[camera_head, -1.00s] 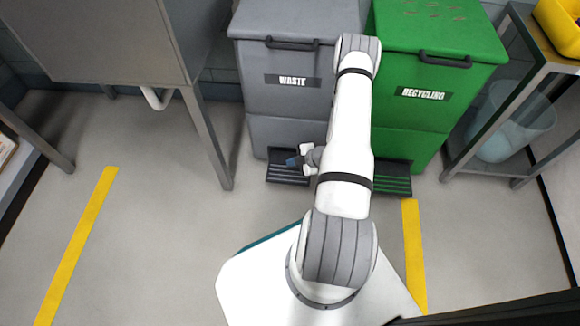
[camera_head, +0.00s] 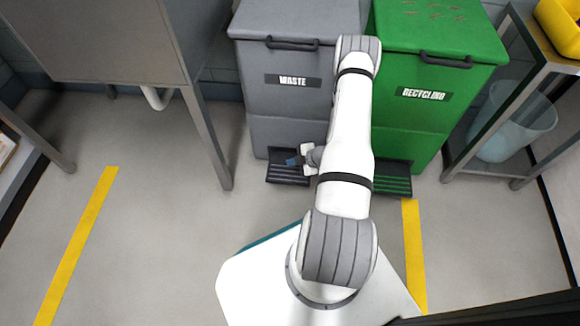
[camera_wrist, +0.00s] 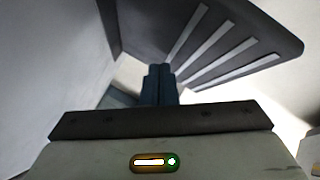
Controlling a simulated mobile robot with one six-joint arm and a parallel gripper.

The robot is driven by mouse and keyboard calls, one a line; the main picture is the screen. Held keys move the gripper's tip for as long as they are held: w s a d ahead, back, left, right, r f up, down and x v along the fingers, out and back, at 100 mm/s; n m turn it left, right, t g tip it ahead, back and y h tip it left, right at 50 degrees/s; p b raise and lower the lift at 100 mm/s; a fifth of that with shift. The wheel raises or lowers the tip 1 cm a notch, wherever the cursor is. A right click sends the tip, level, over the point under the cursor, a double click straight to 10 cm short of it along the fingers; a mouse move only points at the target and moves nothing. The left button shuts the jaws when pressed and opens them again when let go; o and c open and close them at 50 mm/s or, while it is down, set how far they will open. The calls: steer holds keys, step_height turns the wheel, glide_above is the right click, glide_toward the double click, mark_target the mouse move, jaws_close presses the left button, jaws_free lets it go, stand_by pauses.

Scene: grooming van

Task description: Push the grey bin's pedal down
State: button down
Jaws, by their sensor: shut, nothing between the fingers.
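The grey bin (camera_head: 255,92), marked WASTE, stands against the back wall. Its dark ribbed pedal (camera_head: 283,180) sticks out low at the front. My gripper (camera_head: 292,161) is over the pedal's rear part, close to the bin's front. In the wrist view the pedal (camera_wrist: 228,35) fills the upper right, with pale strips across it. There my gripper's dark blue fingers (camera_wrist: 160,72) are shut together and empty, overlapping the pedal's near edge in the picture. I cannot tell whether the fingertips touch the pedal. My arm hides the bin's right edge.
A green RECYCLING bin (camera_head: 437,70) stands close on the right, with its own dark pedal (camera_head: 396,183). A metal table leg (camera_head: 208,140) stands to the left. A rack (camera_head: 490,140) is at right.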

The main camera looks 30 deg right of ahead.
mark_target(293, 168)
steer(key=shift+f, duration=0.1)
steer(key=shift+f+b, duration=0.3)
steer(key=shift+f, duration=0.05)
steer(key=shift+f+b, duration=0.95)
steer(key=shift+f, duration=0.35)
stand_by(1.1)
steer(key=shift+r, duration=0.1)
steer(key=shift+r+p, duration=1.35)
steer(key=shift+r, duration=0.25)
steer(key=shift+r, duration=0.15)
step_height(293, 168, up, 5)
steer(key=p, duration=0.4)
